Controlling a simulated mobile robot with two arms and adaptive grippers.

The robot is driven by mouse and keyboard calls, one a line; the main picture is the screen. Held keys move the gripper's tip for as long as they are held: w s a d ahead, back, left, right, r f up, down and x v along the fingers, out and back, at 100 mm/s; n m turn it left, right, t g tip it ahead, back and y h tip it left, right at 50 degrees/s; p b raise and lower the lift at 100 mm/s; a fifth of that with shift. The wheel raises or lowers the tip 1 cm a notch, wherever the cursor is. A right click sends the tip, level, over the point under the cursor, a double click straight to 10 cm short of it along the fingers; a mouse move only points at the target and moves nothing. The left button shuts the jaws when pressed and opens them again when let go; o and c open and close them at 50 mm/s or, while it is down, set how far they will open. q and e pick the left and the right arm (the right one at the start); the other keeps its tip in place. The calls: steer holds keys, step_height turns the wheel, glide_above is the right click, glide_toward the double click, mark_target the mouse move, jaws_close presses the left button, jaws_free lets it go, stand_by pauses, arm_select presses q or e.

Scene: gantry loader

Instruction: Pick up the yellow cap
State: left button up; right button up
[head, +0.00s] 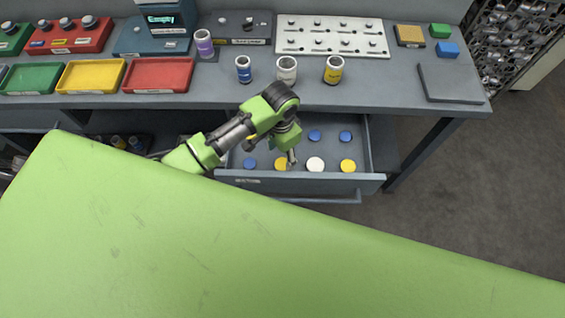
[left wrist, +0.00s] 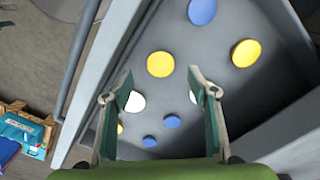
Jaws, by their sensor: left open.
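Several yellow caps lie in the open drawer (head: 374,182) with blue and white ones. In the head view one yellow cap (head: 281,164) lies by my left gripper (head: 292,158), another yellow cap (head: 348,166) is at the right, and a third is partly hidden behind my arm. In the left wrist view a yellow cap (left wrist: 160,64) appears just beyond the gap between the fingertips of my left gripper (left wrist: 160,84). A second yellow cap (left wrist: 246,53) is to its right. My left gripper is open, with nothing held. My right gripper is not in view.
A white cap (head: 315,164) and a blue cap (head: 250,163) lie close by. The drawer's walls surround the caps. Above it, the bench (head: 210,85) carries blue, white and yellow jars near its front edge, and coloured trays at left.

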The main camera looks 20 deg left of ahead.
mark_target(282, 164)
arm_select(q)
steer(key=shift+w+d+f, duration=0.1)
steer(key=shift+f, duration=0.8)
step_height(282, 164, down, 4)
steer(key=shift+w+d+p, duration=0.1)
steer(key=shift+w+p, duration=0.05)
steer(key=shift+p, duration=0.25)
steer(key=shift+f, duration=0.15)
steer(key=c, duration=0.9)
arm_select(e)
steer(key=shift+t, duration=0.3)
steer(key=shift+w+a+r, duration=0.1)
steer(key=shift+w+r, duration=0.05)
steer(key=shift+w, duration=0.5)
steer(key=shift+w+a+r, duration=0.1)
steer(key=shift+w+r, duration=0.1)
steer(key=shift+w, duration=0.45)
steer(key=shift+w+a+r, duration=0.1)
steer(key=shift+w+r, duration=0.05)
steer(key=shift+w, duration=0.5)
